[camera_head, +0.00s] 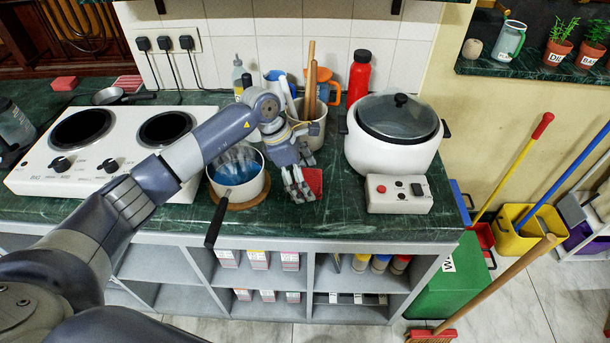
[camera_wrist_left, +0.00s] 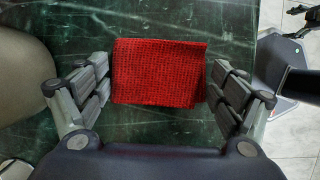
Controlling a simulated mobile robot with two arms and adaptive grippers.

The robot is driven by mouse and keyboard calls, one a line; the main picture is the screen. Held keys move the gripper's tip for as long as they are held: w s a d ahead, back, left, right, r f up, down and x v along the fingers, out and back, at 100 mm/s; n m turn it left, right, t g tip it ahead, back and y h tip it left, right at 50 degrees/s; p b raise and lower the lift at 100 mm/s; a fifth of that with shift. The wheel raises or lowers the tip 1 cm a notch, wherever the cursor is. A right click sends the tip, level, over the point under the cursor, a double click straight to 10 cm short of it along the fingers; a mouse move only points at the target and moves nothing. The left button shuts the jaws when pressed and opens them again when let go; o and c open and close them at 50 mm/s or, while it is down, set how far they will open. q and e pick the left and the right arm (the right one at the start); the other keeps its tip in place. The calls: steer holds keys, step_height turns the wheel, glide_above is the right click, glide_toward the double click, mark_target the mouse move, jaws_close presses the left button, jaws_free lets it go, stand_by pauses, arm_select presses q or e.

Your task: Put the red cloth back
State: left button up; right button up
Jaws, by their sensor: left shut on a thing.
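The red cloth (camera_head: 314,180) is at the front part of the green counter, between the blue-filled pot and the white cooker. In the left wrist view the cloth (camera_wrist_left: 160,72) is a flat, ribbed rectangle between the two fingers. My left gripper (camera_head: 298,183) points down at the counter and is shut on the cloth, one finger at each side edge (camera_wrist_left: 160,88). In the head view the fingers partly cover its left side. Whether the cloth rests on the counter or is slightly raised, I cannot tell.
A pot (camera_head: 238,180) of blue liquid, its handle jutting past the front edge, stands left. A utensil holder (camera_head: 312,125) is behind. A white cooker (camera_head: 392,150) and control box (camera_head: 398,193) stand right. A red block (camera_head: 63,83) and striped red cloth (camera_head: 129,83) lie back left.

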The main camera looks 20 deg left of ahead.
arm_select(q)
steer(key=shift+f, duration=0.1)
steer(key=shift+f+b, duration=0.1)
steer(key=shift+b, duration=0.2)
steer(key=o, duration=0.6)
steer(key=shift+r+p, duration=0.3)
steer(key=shift+b+v, duration=0.85)
steer(key=shift+v, duration=5.1)
